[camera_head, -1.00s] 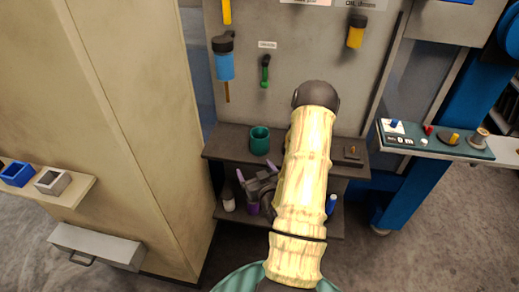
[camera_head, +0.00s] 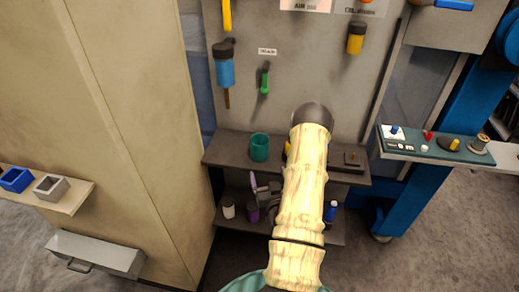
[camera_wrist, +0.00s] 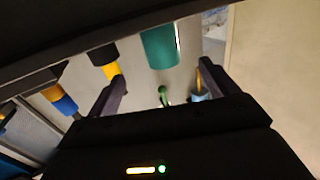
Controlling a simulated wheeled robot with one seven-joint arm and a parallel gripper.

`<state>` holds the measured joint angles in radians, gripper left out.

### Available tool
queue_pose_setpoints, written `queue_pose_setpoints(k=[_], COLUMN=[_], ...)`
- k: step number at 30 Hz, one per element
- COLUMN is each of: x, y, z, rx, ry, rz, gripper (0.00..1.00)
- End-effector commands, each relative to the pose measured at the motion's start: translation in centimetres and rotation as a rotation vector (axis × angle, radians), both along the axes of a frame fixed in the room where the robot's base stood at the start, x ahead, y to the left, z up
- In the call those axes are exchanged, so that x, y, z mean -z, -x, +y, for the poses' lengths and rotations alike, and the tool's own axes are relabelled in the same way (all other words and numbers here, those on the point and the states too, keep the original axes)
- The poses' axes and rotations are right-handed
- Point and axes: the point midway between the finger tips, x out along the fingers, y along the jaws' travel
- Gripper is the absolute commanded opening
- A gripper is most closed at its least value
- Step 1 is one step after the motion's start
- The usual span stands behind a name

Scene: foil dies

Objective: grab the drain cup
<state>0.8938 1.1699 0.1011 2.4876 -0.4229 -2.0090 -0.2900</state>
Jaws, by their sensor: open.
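The teal cup (camera_head: 259,147), the likeliest drain cup, stands upright on the left of the upper dark shelf. It also shows in the wrist view (camera_wrist: 160,47), at the top, between the fingers in the picture but beyond them. My gripper (camera_head: 264,186) is low in front of the shelves, below the cup, and mostly hidden by my forearm. In the wrist view my gripper (camera_wrist: 162,71) is open with nothing between its fingers. It is apart from the cup.
A yellow-and-black item (camera_wrist: 105,60) stands beside the cup. The lower shelf holds a white cup (camera_head: 228,211), a purple item (camera_head: 252,214) and a blue-capped item (camera_head: 331,210). A blue filter (camera_head: 225,70) and green tool (camera_head: 265,80) hang on the panel behind. A tall beige cabinet (camera_head: 130,120) stands left.

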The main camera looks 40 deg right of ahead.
Motion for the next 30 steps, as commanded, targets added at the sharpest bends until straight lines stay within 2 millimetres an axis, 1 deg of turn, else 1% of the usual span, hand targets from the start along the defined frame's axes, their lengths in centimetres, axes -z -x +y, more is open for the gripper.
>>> queue_pose_setpoints(k=[2,12,17,21,30], x=[-0.3,-0.3,-0.3,-0.2,-0.2], y=[-0.9,-6.3,-8.4,-9.0,-9.1], z=[-0.4,-3.2,-4.3,-4.6,-4.6], rx=[-0.002,-0.001,0.001,0.0,0.0], ry=[0.005,0.002,0.002,0.0,0.001], rz=[-0.004,-0.004,-0.004,-0.003,-0.002], gripper=[0.86,0.86,0.86,0.86,0.86])
